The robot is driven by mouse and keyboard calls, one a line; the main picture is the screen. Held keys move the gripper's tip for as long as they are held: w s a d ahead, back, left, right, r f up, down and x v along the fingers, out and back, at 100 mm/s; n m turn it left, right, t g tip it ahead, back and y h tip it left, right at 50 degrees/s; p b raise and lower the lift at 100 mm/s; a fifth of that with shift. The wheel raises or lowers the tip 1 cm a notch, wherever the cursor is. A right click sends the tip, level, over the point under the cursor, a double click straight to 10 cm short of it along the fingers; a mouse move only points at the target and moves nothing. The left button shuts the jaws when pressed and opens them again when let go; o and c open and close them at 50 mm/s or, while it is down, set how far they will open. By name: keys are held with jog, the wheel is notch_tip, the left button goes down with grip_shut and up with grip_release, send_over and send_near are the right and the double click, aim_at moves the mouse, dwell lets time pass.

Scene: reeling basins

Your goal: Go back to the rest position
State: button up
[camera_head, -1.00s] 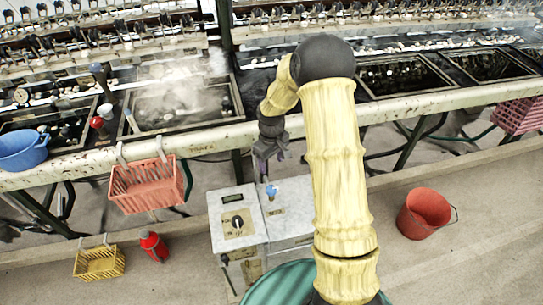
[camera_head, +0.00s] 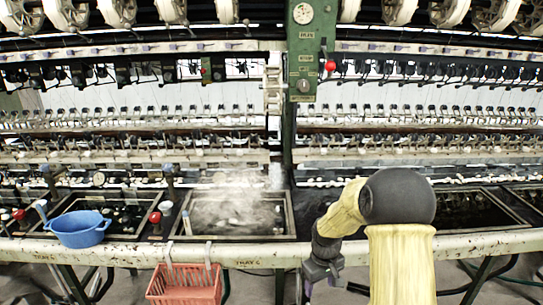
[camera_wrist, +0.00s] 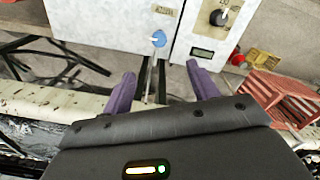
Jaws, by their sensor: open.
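My gripper (camera_wrist: 163,90) is open and empty in the wrist view, its two purple fingers apart. Beyond the fingers lie the grey control box (camera_wrist: 205,40) with its black dial and a blue knob (camera_wrist: 159,39). In the head view my gripper (camera_head: 322,284) hangs at the lower middle, in front of the white bench edge. My yellow arm covers part of the bench to its right. The fingertips are small and dark there.
The bench rail (camera_head: 130,253) runs across the head view. A blue bowl (camera_head: 78,238) sits on it at left, and a pink basket (camera_head: 184,287) hangs below. A steaming basin (camera_head: 236,222) is behind the rail. A green post (camera_head: 299,60) with a gauge stands mid-view.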

jog(key=s+r+m+t+p, duration=0.2)
jog(key=s+r+m+p, duration=0.2)
jog(key=s+r, duration=1)
jog(key=s+m, duration=0.1)
jog(key=s, duration=0.3)
jog(key=shift+s+r, duration=0.35)
jog(key=shift+s, duration=0.05)
